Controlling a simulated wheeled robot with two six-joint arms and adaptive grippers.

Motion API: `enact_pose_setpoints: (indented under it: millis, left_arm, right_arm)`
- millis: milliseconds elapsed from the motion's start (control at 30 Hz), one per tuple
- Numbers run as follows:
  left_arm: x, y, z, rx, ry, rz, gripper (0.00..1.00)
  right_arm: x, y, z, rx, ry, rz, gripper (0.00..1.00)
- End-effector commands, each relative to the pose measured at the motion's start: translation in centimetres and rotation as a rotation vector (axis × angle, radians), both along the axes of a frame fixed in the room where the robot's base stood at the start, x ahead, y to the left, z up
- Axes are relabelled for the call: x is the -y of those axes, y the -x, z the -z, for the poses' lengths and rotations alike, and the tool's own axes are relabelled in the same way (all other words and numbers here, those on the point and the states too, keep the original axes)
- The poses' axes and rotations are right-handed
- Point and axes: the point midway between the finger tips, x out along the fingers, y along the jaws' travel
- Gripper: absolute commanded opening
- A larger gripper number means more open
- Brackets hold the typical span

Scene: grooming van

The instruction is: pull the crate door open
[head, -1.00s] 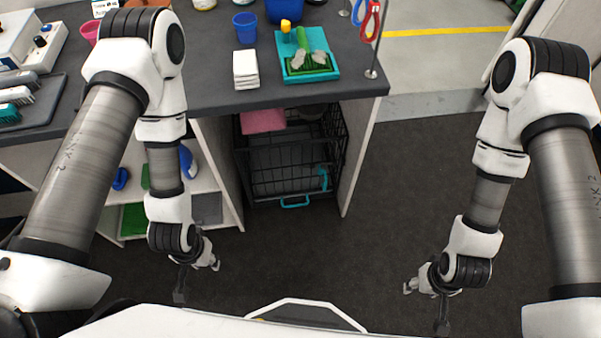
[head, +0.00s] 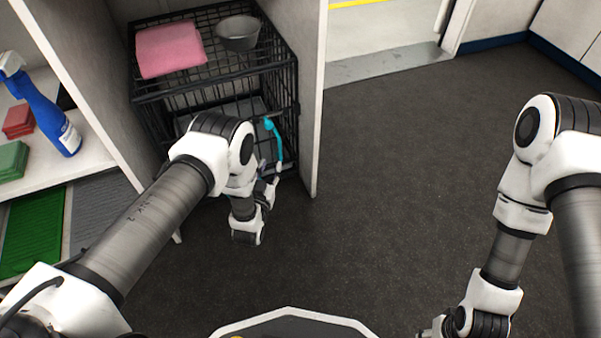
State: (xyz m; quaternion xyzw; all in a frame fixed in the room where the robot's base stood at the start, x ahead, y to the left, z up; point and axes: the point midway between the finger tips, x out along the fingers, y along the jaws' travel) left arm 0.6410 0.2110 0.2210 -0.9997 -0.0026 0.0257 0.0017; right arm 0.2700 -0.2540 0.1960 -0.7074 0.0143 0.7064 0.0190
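The black wire crate (head: 287,108) stands in the bay under the counter. Its front faces me, and my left arm hides much of it. A teal handle (head: 273,138) shows upright at the right of the crate front. My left gripper (head: 272,176) is at the handle's lower end, small and partly hidden by its own wrist. I cannot tell whether its fingers touch the handle or are closed. The door looks shut, though its lower left part is covered. My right gripper (head: 432,334) is low at the picture's bottom edge, away from the crate and partly cut off.
A pink towel (head: 170,48) and a grey bowl (head: 238,33) sit on the crate top. A white panel (head: 316,90) stands close at the crate's right. Shelves at left hold a blue spray bottle (head: 45,112). Dark floor (head: 400,170) to the right is clear.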

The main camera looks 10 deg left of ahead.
Motion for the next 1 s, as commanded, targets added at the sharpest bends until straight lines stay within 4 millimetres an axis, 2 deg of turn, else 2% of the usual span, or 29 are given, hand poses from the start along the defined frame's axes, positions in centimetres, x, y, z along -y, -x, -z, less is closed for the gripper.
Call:
enact_pose_setpoints:
  millis: [33,233,533,667,867,900,967,1000]
  left_arm:
    - [0.2,-0.3,1.2,0.029,0.002,0.0,0.37]
    - [0.3,-2.1,0.7,0.056,0.003,0.0,0.37]
    - [0.2,-7.5,0.9,0.054,0.003,0.0,0.37]
    - [0.2,-8.3,0.6,0.051,0.003,0.0,0.37]
    - [0.2,-8.4,0.5,0.049,0.003,0.0,0.37]
    - [0.2,-8.4,0.5,0.049,0.003,0.0,0.22]
    - [0.2,-8.4,0.5,0.049,0.003,0.0,0.01]
    - [0.2,-8.4,0.5,0.049,0.003,0.0,0.0]
  right_arm:
    - [0.0,0.0,1.6,0.001,0.0,0.0,0.51]
    - [0.0,-0.2,2.3,0.004,0.0,0.001,0.51]
    - [0.1,-0.5,5.6,0.013,0.003,0.003,0.51]
    - [0.1,-0.7,5.8,0.018,0.003,0.0,0.51]
    - [0.1,-0.7,5.7,0.019,0.003,0.0,0.51]
    - [0.1,-0.7,5.7,0.019,0.003,0.0,0.51]
    - [0.1,-0.7,5.7,0.019,0.003,0.0,0.51]
    - [0.1,-0.7,5.7,0.019,0.003,0.0,0.51]
